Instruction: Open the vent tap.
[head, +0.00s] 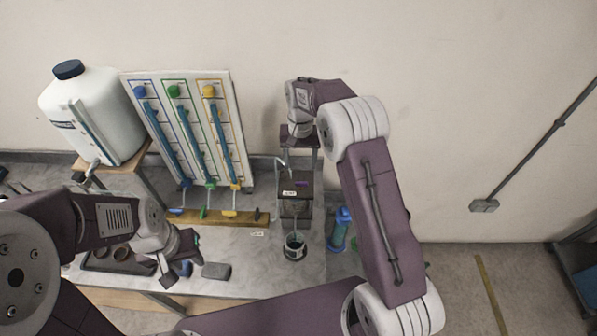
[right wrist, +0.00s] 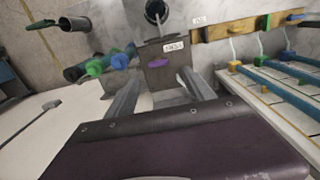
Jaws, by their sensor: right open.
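A dark block on a narrow stand carries a small purple tap handle (head: 301,183) and a white label (head: 289,193) whose lettering I cannot read. The purple handle also shows in the right wrist view (right wrist: 157,63), lying roughly crosswise. My right gripper (right wrist: 162,92) is open, with its two grey fingers pointing at the block and the handle ahead of them, apart from both. In the head view its fingers are mostly hidden by my wrist. My left gripper (head: 176,259) looks open and empty over the left of the bench. Which tap is the vent is not readable.
A panel (head: 245,130) with blue, green and yellow lines stands left, above a wooden bar (head: 262,217) with coloured levers. A white bottle (head: 105,125) sits on a stand. A dark cup (head: 294,246) is below the block; blue and green items (head: 339,228) lie right.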

